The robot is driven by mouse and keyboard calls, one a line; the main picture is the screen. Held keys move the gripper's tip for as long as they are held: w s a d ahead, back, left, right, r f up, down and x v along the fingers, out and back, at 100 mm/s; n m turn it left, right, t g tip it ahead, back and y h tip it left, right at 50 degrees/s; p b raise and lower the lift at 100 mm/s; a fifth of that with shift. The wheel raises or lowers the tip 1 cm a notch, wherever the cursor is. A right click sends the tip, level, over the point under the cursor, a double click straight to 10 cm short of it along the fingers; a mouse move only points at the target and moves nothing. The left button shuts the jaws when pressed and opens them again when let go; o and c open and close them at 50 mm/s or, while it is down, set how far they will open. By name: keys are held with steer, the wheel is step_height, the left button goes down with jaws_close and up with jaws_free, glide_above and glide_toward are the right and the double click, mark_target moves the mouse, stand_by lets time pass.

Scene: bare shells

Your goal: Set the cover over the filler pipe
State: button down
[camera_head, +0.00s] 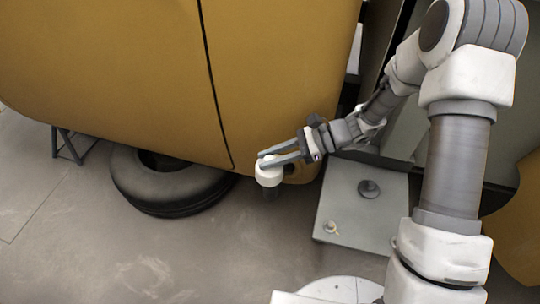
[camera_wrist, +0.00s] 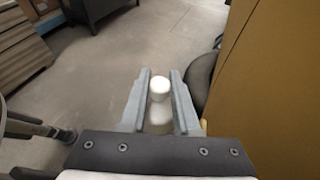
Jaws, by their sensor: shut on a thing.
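My gripper (camera_head: 265,160) is shut on the white cover (camera_head: 268,177) beside the lower corner of the yellow body shell. In the wrist view, the cover (camera_wrist: 159,121) sits between the two grey fingers (camera_wrist: 158,105), with a rounded white top toward the fingertips. A short dark stub (camera_head: 270,193) shows directly below the cover in the head view. A dark round shape (camera_head: 290,169) shows on the shell just right of the cover, partly hidden by the fingers. I cannot tell which of these is the filler pipe, or whether the cover touches either.
The yellow shell (camera_head: 110,70) rises close beside my gripper. A black tyre (camera_head: 165,190) lies on the floor to the left. A grey plate (camera_head: 350,210) at the right bears a dark round piece (camera_head: 368,188) and a small pale piece (camera_head: 331,228). The floor in front is clear.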

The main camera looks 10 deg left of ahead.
steer(key=c, duration=0.6)
jaws_free()
steer(key=shift+f, duration=0.1)
steer(key=shift+c, duration=0.2)
steer(key=shift+r, duration=0.25)
steer(key=shift+r+p, duration=0.4)
steer(key=shift+r, duration=0.15)
steer(key=p+v, duration=0.3)
steer(key=v, duration=0.9)
steer(key=s+d+r+n+t+h, duration=0.5)
steer(key=s+d+r+n+h, duration=0.1)
steer(key=r, duration=0.4)
steer(key=s+d+r+n+t+h, duration=0.4)
steer(key=s+d+r+n+h, duration=0.3)
steer(key=s+r, duration=0.3)
steer(key=shift+s+r+n+t, duration=0.2)
steer(key=shift+s+n+t, duration=0.2)
steer(key=shift+s+n, duration=0.25)
steer(key=shift+w+r, duration=0.1)
